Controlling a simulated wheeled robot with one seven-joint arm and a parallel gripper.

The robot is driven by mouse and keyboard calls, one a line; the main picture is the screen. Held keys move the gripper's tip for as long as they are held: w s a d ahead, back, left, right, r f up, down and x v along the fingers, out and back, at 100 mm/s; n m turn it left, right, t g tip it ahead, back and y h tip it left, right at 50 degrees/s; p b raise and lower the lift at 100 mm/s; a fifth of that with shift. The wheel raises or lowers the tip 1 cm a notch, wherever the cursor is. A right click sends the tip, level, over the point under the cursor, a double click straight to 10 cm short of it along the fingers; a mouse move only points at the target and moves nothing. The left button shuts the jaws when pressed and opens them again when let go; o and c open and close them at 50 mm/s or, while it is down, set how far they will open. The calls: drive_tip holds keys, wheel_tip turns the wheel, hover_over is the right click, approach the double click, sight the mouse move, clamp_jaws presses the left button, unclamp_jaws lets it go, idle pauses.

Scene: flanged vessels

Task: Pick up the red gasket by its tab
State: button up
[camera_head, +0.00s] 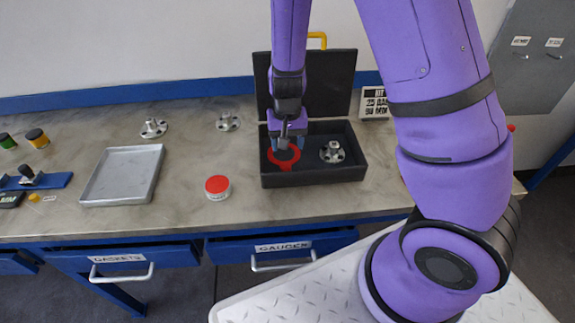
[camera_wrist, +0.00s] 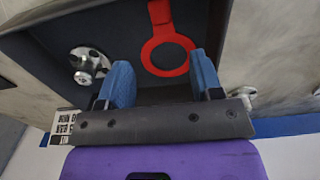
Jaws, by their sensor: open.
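The red gasket (camera_head: 284,160) is a flat ring with a tab, lying in the left part of an open black case (camera_head: 315,179). In the head view its tab points toward the front wall of the case. In the wrist view the gasket (camera_wrist: 167,50) shows whole, its tab at the top edge of the picture. My gripper (camera_wrist: 161,78) is open, its two blue fingers apart and nothing between them. In the head view my gripper (camera_head: 290,145) is over the case, above the far side of the ring, and partly covers it.
A metal flanged fitting (camera_head: 332,152) stands in the case's right part. The case's raised lid (camera_head: 330,85) is behind. A red-capped tub (camera_head: 217,187) and a grey tray (camera_head: 122,175) stand to the left. Two more flanged fittings (camera_head: 153,128) (camera_head: 228,122) stand at the back.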

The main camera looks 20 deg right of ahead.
sight(286, 167)
drive_tip(key=shift+a+f, duration=0.15)
drive_tip(key=shift+f, duration=4.5)
drive_tip(key=shift+c, duration=0.4)
drive_tip(key=c, duration=0.7)
